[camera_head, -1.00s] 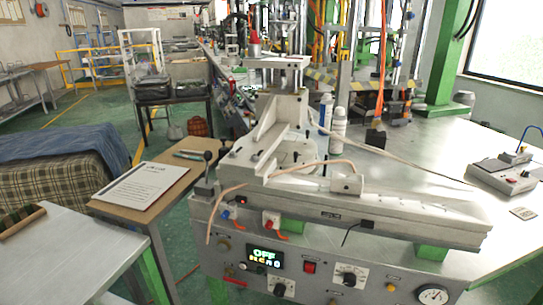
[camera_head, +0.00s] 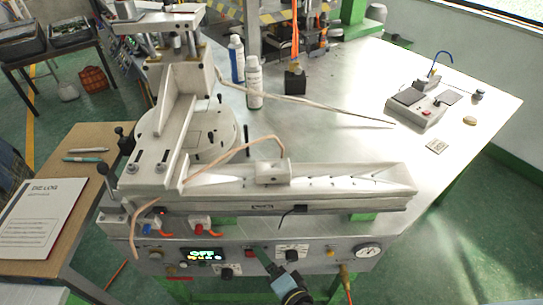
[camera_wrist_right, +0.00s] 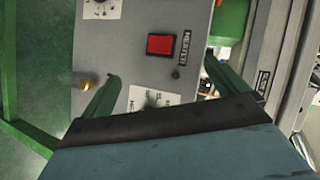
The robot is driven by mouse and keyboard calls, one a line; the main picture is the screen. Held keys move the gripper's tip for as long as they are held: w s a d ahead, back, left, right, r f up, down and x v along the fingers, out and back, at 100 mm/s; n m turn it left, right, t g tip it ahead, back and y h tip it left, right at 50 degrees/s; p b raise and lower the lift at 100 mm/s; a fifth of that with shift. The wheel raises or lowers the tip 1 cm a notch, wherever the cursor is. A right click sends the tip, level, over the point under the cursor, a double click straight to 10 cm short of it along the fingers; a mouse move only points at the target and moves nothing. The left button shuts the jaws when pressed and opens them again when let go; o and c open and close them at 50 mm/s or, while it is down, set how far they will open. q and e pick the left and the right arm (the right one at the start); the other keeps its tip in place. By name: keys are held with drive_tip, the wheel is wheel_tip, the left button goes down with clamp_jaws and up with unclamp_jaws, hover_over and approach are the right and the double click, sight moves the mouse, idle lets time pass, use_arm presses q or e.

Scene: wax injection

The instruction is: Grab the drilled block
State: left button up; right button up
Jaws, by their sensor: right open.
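A small pale grey block (camera_head: 272,171) sits on the long bed of the wax injection machine, with a tan hose running to its top. It may be the drilled block, but I cannot make out a drilled hole in it. My right gripper (camera_head: 264,262) is low in front of the machine's control panel, below and in front of that block. In the right wrist view the two green fingers (camera_wrist_right: 162,67) are apart and empty, facing the panel near a red button (camera_wrist_right: 161,45). My left gripper is not in view.
The machine (camera_head: 330,200) fills the front of a metal table (camera_head: 350,110). A small grey device (camera_head: 418,105) is at right. A side desk with a log sheet (camera_head: 42,222) is at left.

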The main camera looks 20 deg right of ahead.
drive_tip(key=w+r+m+t+h+p, duration=0.25)
drive_tip(key=r+m, duration=0.55)
drive_tip(key=r, duration=0.9)
drive_tip(key=m+g+h+p, duration=0.3)
drive_tip(key=m+h+p, duration=0.15)
drive_tip(key=m, duration=1.35)
approach(273, 172)
drive_tip(key=shift+y, duration=0.3)
drive_tip(key=x, duration=0.6)
drive_tip(key=shift+w+d+r+p, duration=0.1)
drive_tip(key=shift+w+d+p, duration=0.2)
drive_tip(key=shift+w+d, duration=0.1)
drive_tip(key=shift+f+x, duration=0.15)
drive_tip(key=shift+x, duration=1.15)
drive_tip(key=shift+f+x, duration=0.15)
drive_tip(key=shift+x, duration=1.2)
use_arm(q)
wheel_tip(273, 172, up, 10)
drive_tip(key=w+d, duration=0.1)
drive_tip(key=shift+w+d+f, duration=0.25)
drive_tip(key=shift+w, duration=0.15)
use_arm(e)
drive_tip(key=shift+s+a, duration=0.1)
drive_tip(key=c, duration=1.2)
drive_tip(key=shift+r, duration=0.1)
drive_tip(key=shift+c, duration=0.5)
